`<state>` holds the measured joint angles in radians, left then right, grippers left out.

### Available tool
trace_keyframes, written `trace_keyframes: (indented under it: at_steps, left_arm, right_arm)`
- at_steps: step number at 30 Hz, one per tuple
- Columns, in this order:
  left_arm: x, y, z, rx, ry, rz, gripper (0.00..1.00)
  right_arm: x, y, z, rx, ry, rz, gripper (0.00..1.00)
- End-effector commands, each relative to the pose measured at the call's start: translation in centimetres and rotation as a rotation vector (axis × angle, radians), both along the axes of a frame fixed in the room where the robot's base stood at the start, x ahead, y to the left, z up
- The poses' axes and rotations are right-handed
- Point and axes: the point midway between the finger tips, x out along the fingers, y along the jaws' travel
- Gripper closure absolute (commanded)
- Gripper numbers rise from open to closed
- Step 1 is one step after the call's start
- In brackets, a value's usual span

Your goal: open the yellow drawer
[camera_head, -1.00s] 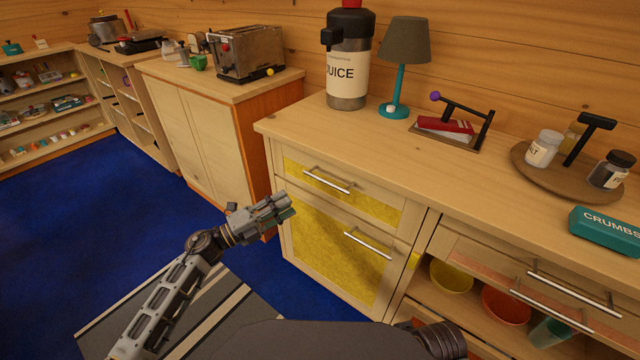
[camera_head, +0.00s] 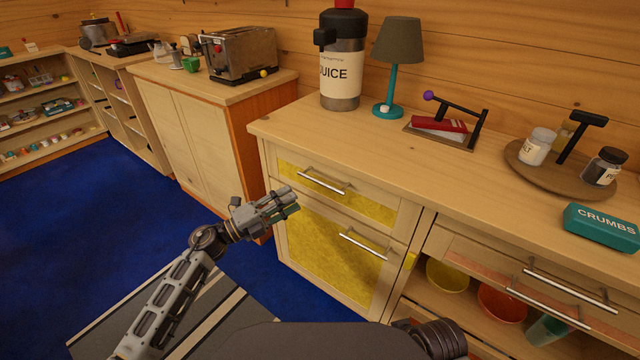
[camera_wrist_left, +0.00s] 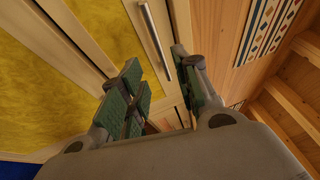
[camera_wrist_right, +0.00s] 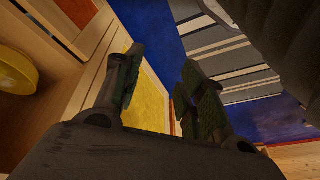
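The yellow drawer (camera_head: 370,206) is the upper front of the near cabinet and sits closed in the head view. A silver bar handle (camera_head: 323,181) crosses it. My left gripper (camera_head: 294,202) is in front of the cabinet, just below and left of that handle. In the left wrist view its fingers (camera_wrist_left: 158,84) are apart and empty. A silver handle (camera_wrist_left: 155,40), apparently the drawer's, lies beyond the fingertips, in line with the gap. My right gripper (camera_wrist_right: 160,70) is open and empty in its wrist view. It is hidden in the head view.
A yellow door (camera_head: 330,255) with its own bar handle (camera_head: 363,246) is below the drawer. A juice dispenser (camera_head: 341,75) and lamp (camera_head: 398,45) stand on the countertop. An open shelf at right holds bowls (camera_head: 447,276). Blue floor (camera_head: 100,210) is clear at left.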

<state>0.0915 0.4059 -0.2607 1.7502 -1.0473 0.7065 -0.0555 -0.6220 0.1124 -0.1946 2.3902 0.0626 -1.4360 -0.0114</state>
Motion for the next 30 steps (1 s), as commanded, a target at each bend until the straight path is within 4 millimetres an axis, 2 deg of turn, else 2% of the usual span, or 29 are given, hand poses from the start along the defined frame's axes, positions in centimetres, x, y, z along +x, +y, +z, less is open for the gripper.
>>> trace_keyframes:
  at_steps: [10, 21, 30]
  left_arm:
    - [2.1, -3.5, 0.7, -0.001, -0.002, 0.000, 0.68]
    - [4.3, -7.1, 1.5, -0.001, -0.001, 0.000, 0.68]
    - [5.4, -8.9, 1.8, -0.001, 0.001, 0.001, 0.68]
  right_arm:
    - [0.1, 0.2, 0.8, 0.013, -0.021, 0.001, 0.60]
    - [-0.1, 0.7, -1.0, 0.031, -0.028, 0.003, 0.60]
    - [0.1, 0.8, -2.0, 0.039, -0.038, 0.004, 0.60]
